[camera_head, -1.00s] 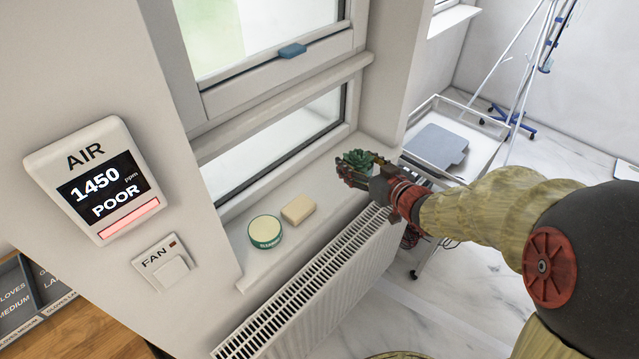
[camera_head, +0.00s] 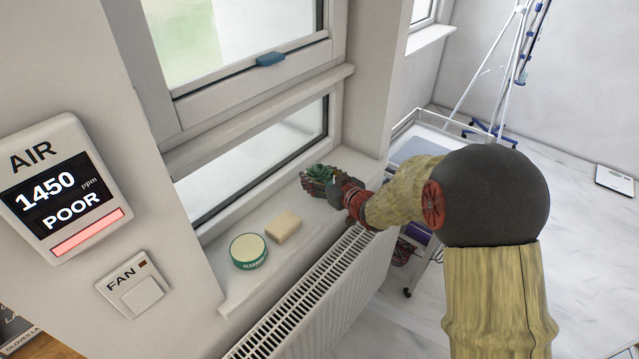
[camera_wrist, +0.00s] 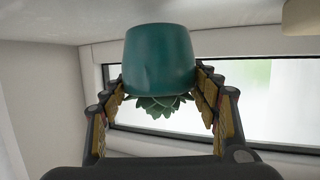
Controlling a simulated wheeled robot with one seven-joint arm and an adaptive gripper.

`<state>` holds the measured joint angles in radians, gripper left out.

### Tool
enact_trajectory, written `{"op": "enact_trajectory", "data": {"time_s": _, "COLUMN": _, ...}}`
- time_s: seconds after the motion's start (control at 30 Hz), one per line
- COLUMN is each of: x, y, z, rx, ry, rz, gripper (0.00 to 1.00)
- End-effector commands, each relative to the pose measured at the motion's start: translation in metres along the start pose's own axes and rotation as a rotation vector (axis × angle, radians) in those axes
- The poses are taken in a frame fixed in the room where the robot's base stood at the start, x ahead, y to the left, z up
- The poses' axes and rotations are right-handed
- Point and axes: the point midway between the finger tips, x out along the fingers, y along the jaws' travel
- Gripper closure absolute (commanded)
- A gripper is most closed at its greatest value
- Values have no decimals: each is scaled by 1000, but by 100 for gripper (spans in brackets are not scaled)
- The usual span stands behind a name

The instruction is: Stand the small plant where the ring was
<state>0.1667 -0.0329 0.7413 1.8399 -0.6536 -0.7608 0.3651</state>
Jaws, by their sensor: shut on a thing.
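The small plant is a green succulent (camera_head: 320,174) in the head view, at the far end of the windowsill (camera_head: 236,294). Its teal pot (camera_wrist: 160,58) shows in the wrist view, upside down in that picture, between my two fingers. My gripper (camera_head: 326,186) is shut on the pot. In the head view the fingers hide most of the pot, and I cannot tell whether its base touches the sill. No ring shows in these frames.
A round green-and-cream tin (camera_head: 248,250) and a cream block (camera_head: 283,227) stand on the sill, nearer than the plant. A radiator (camera_head: 325,290) runs below the sill. The window frame (camera_head: 250,140) rises behind. A trolley (camera_head: 425,145) stands beyond.

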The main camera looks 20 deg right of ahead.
Motion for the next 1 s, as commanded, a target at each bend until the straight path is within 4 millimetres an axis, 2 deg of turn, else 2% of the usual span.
{"op": "enact_trajectory", "data": {"time_s": 0.03, "x": 3, "y": 0, "z": 11, "rx": 2, "ry": -2, "rz": 0, "gripper": 76}}
{"op": "enact_trajectory", "data": {"time_s": 0.1, "x": 5, "y": 0, "z": 16, "rx": 2, "ry": 0, "rz": 1, "gripper": 76}}
{"op": "enact_trajectory", "data": {"time_s": 0.5, "x": 6, "y": 0, "z": 20, "rx": 0, "ry": 1, "rz": 1, "gripper": 76}}
{"op": "enact_trajectory", "data": {"time_s": 0.53, "x": 6, "y": 0, "z": 21, "rx": 1, "ry": -1, "rz": 1, "gripper": 38}}
{"op": "enact_trajectory", "data": {"time_s": 0.83, "x": 6, "y": 0, "z": 20, "rx": 1, "ry": -1, "rz": 1, "gripper": 21}}
{"op": "enact_trajectory", "data": {"time_s": 1.0, "x": 6, "y": 0, "z": 20, "rx": 1, "ry": -1, "rz": 1, "gripper": 21}}
